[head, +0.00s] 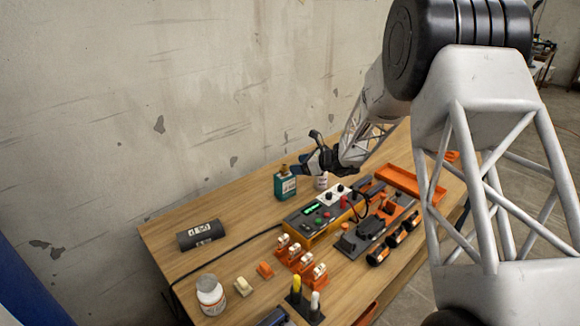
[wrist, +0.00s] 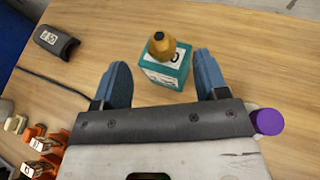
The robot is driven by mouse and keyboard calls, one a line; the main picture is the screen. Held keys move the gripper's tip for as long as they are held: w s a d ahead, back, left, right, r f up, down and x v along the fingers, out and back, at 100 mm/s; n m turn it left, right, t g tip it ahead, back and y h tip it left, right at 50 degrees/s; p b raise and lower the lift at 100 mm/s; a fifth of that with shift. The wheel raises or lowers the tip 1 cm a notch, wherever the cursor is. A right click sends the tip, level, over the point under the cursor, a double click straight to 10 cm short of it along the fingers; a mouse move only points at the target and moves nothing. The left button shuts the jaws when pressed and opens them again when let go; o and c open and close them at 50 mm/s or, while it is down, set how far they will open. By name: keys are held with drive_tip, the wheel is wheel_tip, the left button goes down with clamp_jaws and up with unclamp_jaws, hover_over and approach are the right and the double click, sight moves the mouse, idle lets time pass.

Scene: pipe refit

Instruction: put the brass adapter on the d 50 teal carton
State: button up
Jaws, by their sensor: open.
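The teal carton (head: 285,185) stands on the wooden table toward the back, close to the wall. In the wrist view the teal carton (wrist: 165,68) has a white label with a dark marking, too small to read fully. The brass adapter (wrist: 161,45) sits upright on the carton's top; it also shows faintly in the head view (head: 285,168). My gripper (wrist: 168,82) is open, its two blue fingers apart on either side of the carton's near part. In the head view my gripper (head: 299,170) is just right of the carton. I see nothing between the fingers gripped.
A dark pipe piece (head: 200,235) lies at the left. The table's left middle is clear.

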drive_tip(key=shift+v, duration=1.8)
drive_tip(key=shift+s+r, duration=0.1)
drive_tip(key=s+d+r+n+g+h, duration=0.2)
drive_tip(key=s+r+n, duration=0.5)
drive_tip(key=s, duration=0.6)
drive_tip(key=s+d+r+n+g+h, duration=0.25)
drive_tip(key=s+r+n, duration=0.25)
drive_tip(key=s+r, duration=0.6)
drive_tip(key=s+d+n+h, duration=0.2)
drive_tip(key=s+d+n, duration=0.1)
drive_tip(key=s, duration=0.7)
drive_tip(key=s+d+n+t+h, duration=0.1)
drive_tip(key=s+d+n+h, duration=0.2)
drive_tip(key=s, duration=0.8)
drive_tip(key=s+d+n+h, duration=0.3)
drive_tip(key=s+d+n, duration=0.1)
drive_tip(key=s, duration=0.6)
drive_tip(key=shift+s+d+t, duration=0.35)
drive_tip(key=shift+s+d, duration=0.05)
drive_tip(key=shift+d, duration=0.5)
